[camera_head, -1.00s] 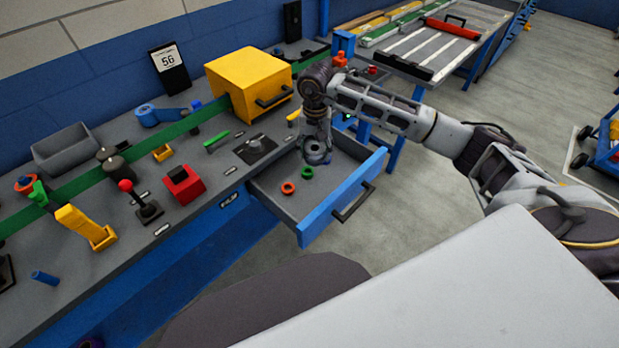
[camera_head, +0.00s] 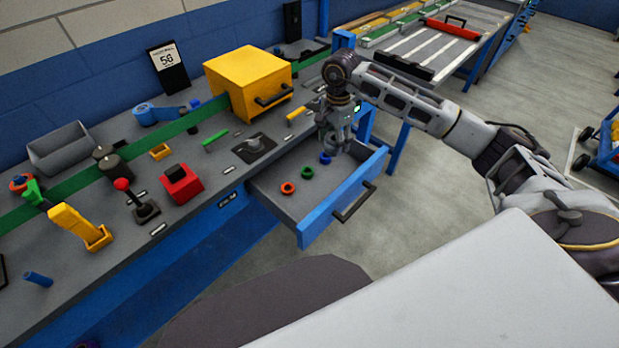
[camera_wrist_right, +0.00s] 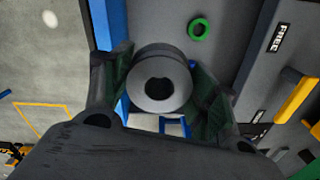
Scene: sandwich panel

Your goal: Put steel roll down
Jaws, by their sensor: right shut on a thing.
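The steel roll (camera_wrist_right: 160,78) is a grey cylinder with a dark round hole in its end. In the right wrist view it sits between both fingers of my right gripper (camera_wrist_right: 158,95), which is shut on it. In the head view my right gripper (camera_head: 333,140) is over the far right part of the open drawer (camera_head: 282,203). The roll is hard to tell from the fingers there. I cannot tell whether the roll touches anything below. My left gripper is not in view.
The drawer holds a red ring (camera_head: 288,187), a green ring (camera_head: 307,172) and a blue ring (camera_head: 325,158). Its blue front panel (camera_head: 335,208) has a dark handle. A yellow box (camera_head: 247,80) stands on the workbench beside it. The drawer's near left floor is clear.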

